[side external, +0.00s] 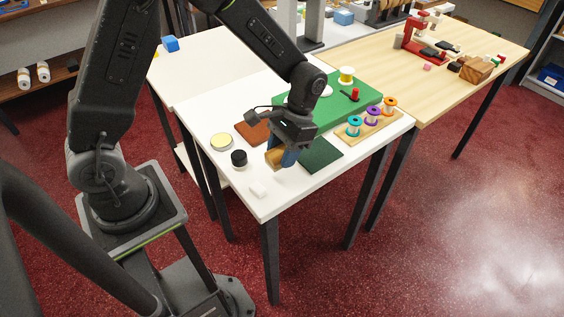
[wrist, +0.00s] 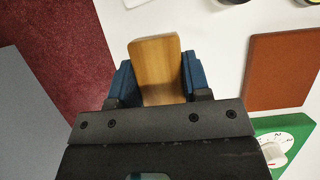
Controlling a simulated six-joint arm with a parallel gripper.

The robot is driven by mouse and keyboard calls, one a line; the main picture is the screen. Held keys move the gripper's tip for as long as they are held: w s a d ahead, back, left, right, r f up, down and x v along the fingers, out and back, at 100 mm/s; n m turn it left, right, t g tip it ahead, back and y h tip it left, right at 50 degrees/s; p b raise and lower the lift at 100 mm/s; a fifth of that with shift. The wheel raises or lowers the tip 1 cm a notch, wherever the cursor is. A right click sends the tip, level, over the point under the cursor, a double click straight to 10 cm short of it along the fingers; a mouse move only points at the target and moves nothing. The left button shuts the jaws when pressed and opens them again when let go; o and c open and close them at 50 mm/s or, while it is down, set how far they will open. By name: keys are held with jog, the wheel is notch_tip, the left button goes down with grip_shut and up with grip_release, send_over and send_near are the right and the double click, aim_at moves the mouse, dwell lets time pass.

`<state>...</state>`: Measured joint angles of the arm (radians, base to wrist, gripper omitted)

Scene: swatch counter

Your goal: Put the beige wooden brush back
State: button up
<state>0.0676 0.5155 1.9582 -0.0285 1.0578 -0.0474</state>
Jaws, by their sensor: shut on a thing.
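The beige wooden brush (wrist: 157,70) is between the two blue finger pads of my gripper (wrist: 157,85), its flat wooden face showing in the wrist view. My gripper (side external: 283,158) is shut on it. In the side view the brush (side external: 273,157) shows as a small tan piece at the fingers, over the white table (side external: 225,112). It is between the black round pot and the dark green swatch. Whether it touches the table cannot be told. Its bristles are hidden.
A rust swatch (side external: 252,131), black pot (side external: 239,158), pale-lidded tin (side external: 221,141), white block (side external: 258,191) and dark green swatch (side external: 321,155) surround my gripper. Behind are a green board (side external: 330,108) and a wooden rack (side external: 373,127) of spools.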

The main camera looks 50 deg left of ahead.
jog(key=shift+f, duration=2)
jog(key=shift+f, duration=0.1)
jog(key=o, duration=1)
jog(key=shift+o, duration=0.2)
jog(key=v, duration=1.2)
notch_tip(320, 180, up, 10)
jog(key=t, duration=0.4)
send_over(282, 173)
jog(key=s+a, duration=0.2)
jog(key=s+r+t, duration=0.3)
jog(key=s+t, duration=0.3)
jog(key=s, duration=0.5)
jog(key=shift+a, duration=0.35)
